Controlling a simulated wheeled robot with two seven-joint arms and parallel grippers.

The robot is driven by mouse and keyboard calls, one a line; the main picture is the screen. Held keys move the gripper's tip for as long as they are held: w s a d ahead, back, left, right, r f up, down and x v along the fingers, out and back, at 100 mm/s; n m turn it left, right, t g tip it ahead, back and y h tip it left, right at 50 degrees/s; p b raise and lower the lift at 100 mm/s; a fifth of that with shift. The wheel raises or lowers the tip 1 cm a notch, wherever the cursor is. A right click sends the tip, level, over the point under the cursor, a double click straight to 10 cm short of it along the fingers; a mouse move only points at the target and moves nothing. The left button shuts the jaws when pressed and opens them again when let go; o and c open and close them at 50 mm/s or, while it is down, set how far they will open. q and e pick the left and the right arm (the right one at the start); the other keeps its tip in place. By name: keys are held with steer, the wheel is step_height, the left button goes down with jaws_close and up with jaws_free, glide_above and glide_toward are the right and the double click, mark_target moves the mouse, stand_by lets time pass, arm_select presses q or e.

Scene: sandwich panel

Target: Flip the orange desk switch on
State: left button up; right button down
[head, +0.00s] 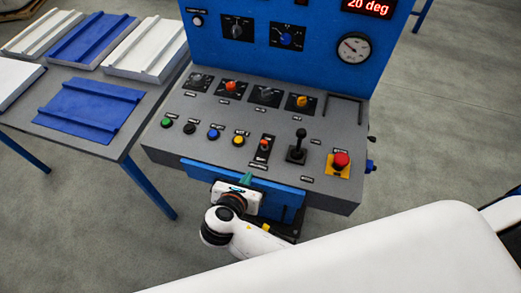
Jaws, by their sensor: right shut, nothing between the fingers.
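The grey desk of the control panel (190,105) carries two small switches with orange tops in its back row. One orange-red switch (230,87) stands on a black plate left of centre. An orange-yellow one (302,101) stands at the right end of that row. A small rocker-like switch with an orange-red part (264,144) sits near the front edge. Labels are too small to read. My right gripper (246,178) is shut and empty, its green fingertips at the desk's front edge, below and left of the front switch. My left gripper is out of view.
Green, black, blue and yellow buttons (213,134) line the desk's front left. A black joystick (298,145) and a red emergency button (340,161) stand right of the front switch. A table (118,148) with white and blue panels is at left.

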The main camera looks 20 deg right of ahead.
glide_toward(264, 146)
steer(key=f, duration=0.3)
steer(key=shift+w+d+f, duration=0.2)
steer(key=shift+d+f, duration=0.05)
steer(key=shift+f, duration=0.1)
steer(key=shift+w+d+r+p, duration=0.1)
steer(key=shift+w+d+p, duration=0.15)
steer(key=shift+w+d, duration=0.25)
steer(key=shift+w+d+r+p, duration=0.1)
steer(key=shift+w+d+p, duration=0.15)
steer(key=shift+w, duration=0.4)
steer(key=shift+w+d+r+p, duration=0.1)
steer(key=shift+w+d+p, duration=0.1)
steer(key=shift+w+d, duration=0.3)
steer(key=shift+w+a, duration=0.1)
